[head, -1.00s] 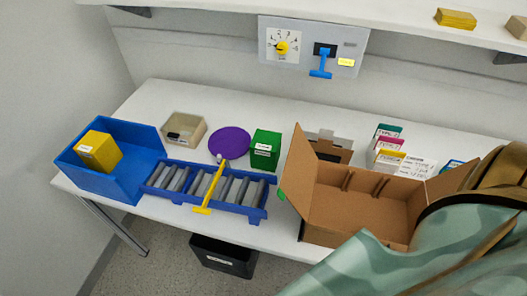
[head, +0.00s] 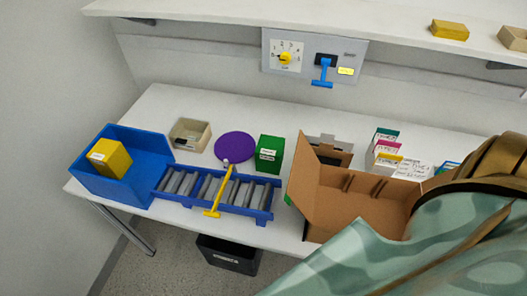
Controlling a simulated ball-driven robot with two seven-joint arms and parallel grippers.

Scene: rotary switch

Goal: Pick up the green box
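The green box (head: 269,154) stands upright on the white table, with a white label on its front. It is just right of a purple disc (head: 236,146) and behind the right end of the blue roller rack (head: 262,215). An open cardboard box (head: 352,206) stands to its right, with a small gap between them. Neither of my grippers shows in the head view.
A blue bin (head: 146,190) holding a yellow box (head: 109,157) is at the left. A beige tray (head: 190,134) sits behind the rack. A yellow T-handled stick (head: 218,195) lies across the rack. Camouflage cloth (head: 440,240) covers the front right. A wall panel (head: 291,57) hangs above.

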